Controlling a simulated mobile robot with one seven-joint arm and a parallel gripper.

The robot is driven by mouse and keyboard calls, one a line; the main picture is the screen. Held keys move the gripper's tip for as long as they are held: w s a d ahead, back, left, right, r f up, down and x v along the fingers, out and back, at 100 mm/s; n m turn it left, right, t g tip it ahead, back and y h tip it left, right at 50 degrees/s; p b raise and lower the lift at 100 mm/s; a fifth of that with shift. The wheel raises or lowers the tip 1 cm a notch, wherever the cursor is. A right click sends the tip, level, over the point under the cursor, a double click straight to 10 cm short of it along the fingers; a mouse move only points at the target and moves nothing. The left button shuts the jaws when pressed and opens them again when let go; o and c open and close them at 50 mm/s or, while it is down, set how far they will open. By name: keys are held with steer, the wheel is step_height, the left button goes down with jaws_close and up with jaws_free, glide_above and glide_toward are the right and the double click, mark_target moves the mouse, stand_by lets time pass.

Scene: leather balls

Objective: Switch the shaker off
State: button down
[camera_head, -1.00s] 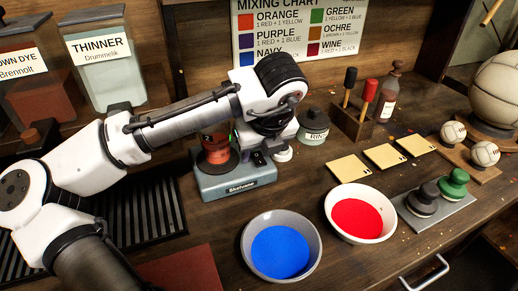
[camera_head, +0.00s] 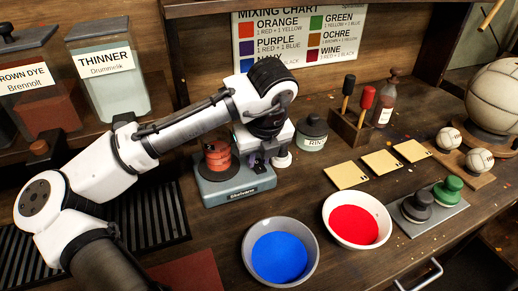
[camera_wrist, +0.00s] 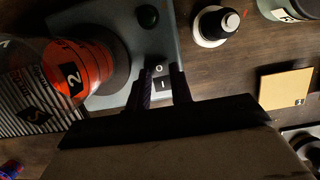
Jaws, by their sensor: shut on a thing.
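The shaker (camera_head: 235,188) is a blue-grey box on the bench, with an orange-red container (camera_head: 217,157) on its round dark platform. The container also shows at the left of the wrist view (camera_wrist: 78,72), marked 2. My gripper (camera_head: 257,160) points down over the right part of the shaker's top. A dark round knob or lamp (camera_wrist: 148,15) sits farther along the shaker's top.
A bowl of blue paint (camera_head: 280,255) and a bowl of red paint (camera_head: 356,219) stand in front and to the right. A rinse jar (camera_head: 312,137) is close beside my gripper. Dye and thinner tanks (camera_head: 107,75) stand at the back left.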

stand_by(0.3)
steer(key=c, duration=1.2)
jaws_free()
steer(key=shift+c, duration=0.2)
steer(key=v, duration=1.4)
steer(key=shift+w, duration=0.15)
